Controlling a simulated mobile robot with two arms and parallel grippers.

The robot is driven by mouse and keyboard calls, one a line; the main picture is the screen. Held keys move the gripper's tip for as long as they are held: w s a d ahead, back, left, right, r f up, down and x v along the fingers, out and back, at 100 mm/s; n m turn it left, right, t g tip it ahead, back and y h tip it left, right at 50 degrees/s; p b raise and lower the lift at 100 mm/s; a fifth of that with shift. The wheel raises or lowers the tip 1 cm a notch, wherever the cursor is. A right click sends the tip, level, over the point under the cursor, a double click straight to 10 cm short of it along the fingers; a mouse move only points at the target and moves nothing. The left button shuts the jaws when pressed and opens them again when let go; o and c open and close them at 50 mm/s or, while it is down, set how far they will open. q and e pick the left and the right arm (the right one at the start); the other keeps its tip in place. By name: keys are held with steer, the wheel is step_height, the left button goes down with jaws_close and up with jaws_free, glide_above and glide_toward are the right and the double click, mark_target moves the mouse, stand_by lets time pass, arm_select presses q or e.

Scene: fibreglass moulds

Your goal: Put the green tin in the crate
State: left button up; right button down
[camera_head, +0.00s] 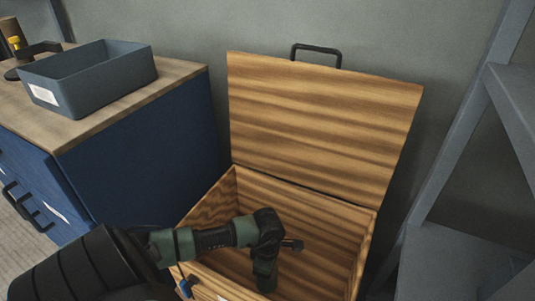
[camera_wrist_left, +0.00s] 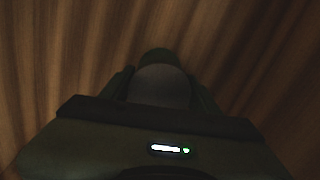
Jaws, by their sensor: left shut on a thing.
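The wooden crate (camera_head: 338,220) stands open at the lower middle of the head view, its lid (camera_head: 322,115) raised against the wall. My left arm comes in from the left over the crate's near left edge, and its wrist points down inside the crate. In the left wrist view my left gripper (camera_wrist_left: 162,78) is shut on the green tin (camera_wrist_left: 160,85), with one dark finger on each side of it. Striped wood surrounds it there. The head view does not show the tin clearly. Whether the tin touches the crate floor, I cannot tell. My right gripper is out of view.
A blue cabinet (camera_head: 150,165) with a wooden top stands left of the crate. On it are a grey-blue bin (camera_head: 92,80) with a white label and a dark stand with a yellow part (camera_head: 16,42). A grey metal shelf frame (camera_head: 455,140) stands close on the right.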

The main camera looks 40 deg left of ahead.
arm_select(q)
steer(key=o, duration=1.8)
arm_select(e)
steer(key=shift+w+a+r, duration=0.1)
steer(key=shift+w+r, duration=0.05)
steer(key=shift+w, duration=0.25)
arm_select(q)
steer(key=shift+r, duration=0.1)
step_height(320, 180, up, 9)
steer(key=shift+f+p, duration=0.2)
steer(key=shift+p, duration=1.05)
steer(key=shift+r, duration=1.7)
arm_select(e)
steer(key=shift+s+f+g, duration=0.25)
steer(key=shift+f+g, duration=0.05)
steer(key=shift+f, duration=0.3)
